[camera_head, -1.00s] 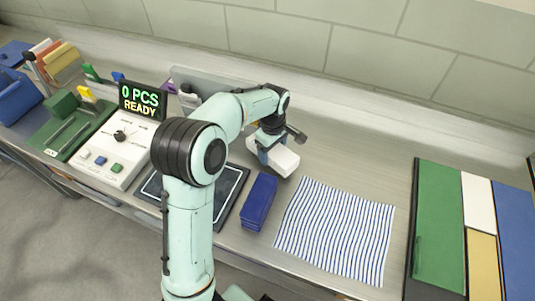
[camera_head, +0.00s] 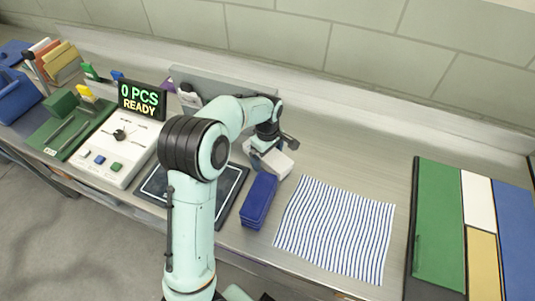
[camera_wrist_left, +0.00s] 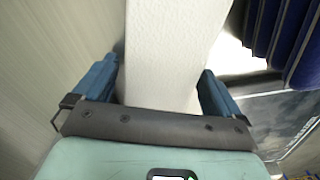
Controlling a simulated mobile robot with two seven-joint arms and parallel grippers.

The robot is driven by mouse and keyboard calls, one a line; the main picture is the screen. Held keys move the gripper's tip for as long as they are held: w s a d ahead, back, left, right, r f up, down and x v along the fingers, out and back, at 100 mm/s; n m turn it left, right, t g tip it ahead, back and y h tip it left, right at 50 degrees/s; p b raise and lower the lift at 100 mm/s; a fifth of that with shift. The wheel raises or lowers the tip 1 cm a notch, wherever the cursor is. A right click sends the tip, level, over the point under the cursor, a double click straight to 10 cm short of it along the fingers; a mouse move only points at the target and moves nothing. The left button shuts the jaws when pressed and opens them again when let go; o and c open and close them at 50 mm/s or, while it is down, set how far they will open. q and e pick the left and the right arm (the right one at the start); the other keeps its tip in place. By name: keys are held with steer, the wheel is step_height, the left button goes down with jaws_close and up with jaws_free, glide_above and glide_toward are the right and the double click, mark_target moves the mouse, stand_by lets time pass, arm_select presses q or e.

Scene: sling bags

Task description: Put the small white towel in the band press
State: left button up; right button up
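The small white towel (camera_head: 276,162) is a thick white folded block at mid-picture in the head view. It fills the middle of the left wrist view (camera_wrist_left: 170,50). My left gripper (camera_head: 262,150) is around it, with one blue finger on each side in the wrist view (camera_wrist_left: 158,88), and appears shut on it. My arm hides part of the towel and the fingertips. A white console (camera_head: 118,150) with a knob and buttons, below a sign reading "0 PCS READY", looks like part of the band press. My right gripper is not in view.
A black pad with a white outline (camera_head: 232,200) lies left of a dark blue folded stack (camera_head: 259,198). A striped cloth (camera_head: 335,230) lies to the right, then a tray of coloured panels (camera_head: 440,225). A grey bin (camera_head: 225,82) stands behind my arm.

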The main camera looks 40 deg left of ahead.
arm_select(q)
steer(key=shift+r, duration=0.4)
step_height(320, 180, up, 14)
steer(key=p, duration=0.2)
steer(key=f, duration=0.5)
steer(key=f+b, duration=0.1)
steer(key=f, duration=0.1)
steer(key=shift+w+a+f, duration=0.25)
steer(key=shift+a+f, duration=0.05)
steer(key=shift+a, duration=0.05)
steer(key=shift+f, duration=0.5)
steer(key=f, duration=0.3)
steer(key=shift+s+d+f, duration=0.3)
steer(key=shift+w+f, duration=0.1)
steer(key=shift+f, duration=0.45)
steer(key=shift+r, duration=0.1)
steer(key=c, duration=1.3)
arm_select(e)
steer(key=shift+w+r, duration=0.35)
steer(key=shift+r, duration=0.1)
